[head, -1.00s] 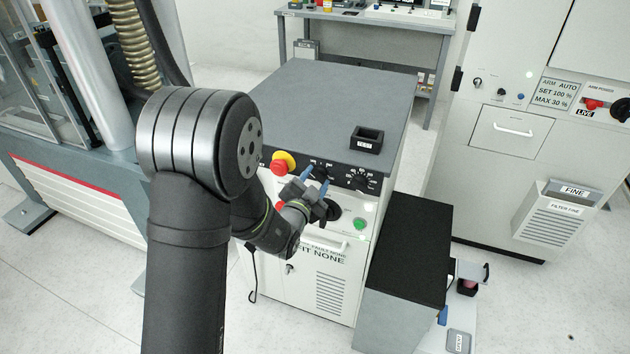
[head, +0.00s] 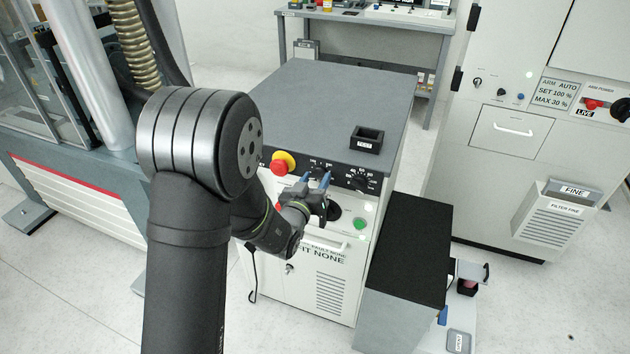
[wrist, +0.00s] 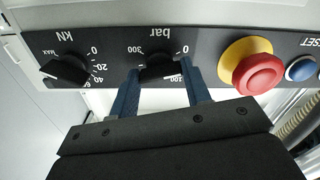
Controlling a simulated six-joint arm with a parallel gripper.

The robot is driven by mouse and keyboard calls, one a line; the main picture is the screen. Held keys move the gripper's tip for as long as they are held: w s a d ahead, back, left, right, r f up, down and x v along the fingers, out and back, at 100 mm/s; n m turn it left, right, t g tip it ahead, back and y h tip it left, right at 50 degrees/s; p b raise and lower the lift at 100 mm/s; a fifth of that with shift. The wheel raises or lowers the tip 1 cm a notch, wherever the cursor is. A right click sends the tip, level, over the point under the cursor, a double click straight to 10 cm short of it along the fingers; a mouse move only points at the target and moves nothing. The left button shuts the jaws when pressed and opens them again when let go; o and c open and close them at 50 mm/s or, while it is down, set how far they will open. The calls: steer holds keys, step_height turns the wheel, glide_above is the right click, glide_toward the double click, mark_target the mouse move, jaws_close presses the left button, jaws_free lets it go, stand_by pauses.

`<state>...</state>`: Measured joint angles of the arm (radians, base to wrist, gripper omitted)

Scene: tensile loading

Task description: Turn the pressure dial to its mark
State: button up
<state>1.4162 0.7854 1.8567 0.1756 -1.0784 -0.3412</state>
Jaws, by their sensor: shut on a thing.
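The pressure dial (wrist: 162,70) is a black knob on a dark panel strip, under the upside-down label "bar". Its scale shows 0 at the right and 300 at the left in the wrist view. My gripper (wrist: 161,82) is shut on this dial, with one blue finger at each side of the knob. In the head view my gripper (head: 315,178) is at the front panel of the grey-topped cabinet (head: 345,95), and the fingers partly cover the dial there. The target mark and the knob's exact reading cannot be made out.
A red emergency button (wrist: 257,74) with a yellow collar sits close beside the pressure dial. The kN dial (wrist: 66,70) is on its other side. A blue button (wrist: 300,69) lies farther along. A green button (head: 360,223) is lower on the cabinet front.

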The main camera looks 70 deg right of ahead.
steer(key=shift+f+n, duration=0.1)
steer(key=shift+n, duration=1.3)
steer(key=o, duration=1)
steer(key=shift+a, duration=0.15)
steer(key=a, duration=1.7)
steer(key=shift+a, duration=0.1)
steer(key=d, duration=1.7)
steer(key=shift+d, duration=0.25)
